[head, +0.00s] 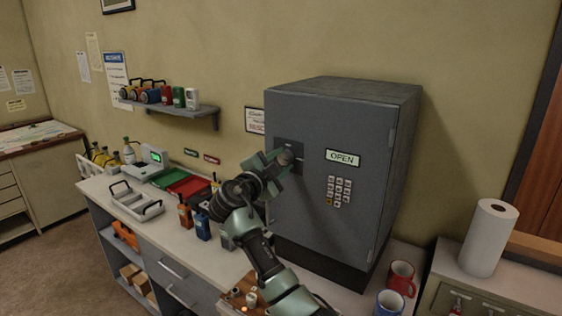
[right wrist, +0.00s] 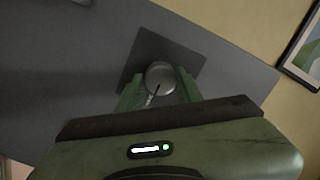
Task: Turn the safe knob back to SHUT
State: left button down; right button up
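The grey safe (head: 330,125) stands on the counter with its door facing me. A lit sign on the door reads OPEN (head: 342,158). The round silver safe knob (head: 286,156) sits on a dark square plate at the door's left side. My green right gripper (head: 283,164) is at the knob. In the right wrist view, its fingers (right wrist: 160,86) lie on both sides of the knob (right wrist: 161,74) and appear closed on it. A thin pointer on the knob points to the lower left in that view. My left gripper is not in view.
A keypad (head: 339,191) is right of the knob. A red mug (head: 401,277) and a blue mug (head: 389,303) stand right of the safe. Radios (head: 202,222), a grey caddy (head: 135,202) and trays crowd the counter left of it. A shelf (head: 190,113) hangs above.

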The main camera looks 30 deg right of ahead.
grip_shut()
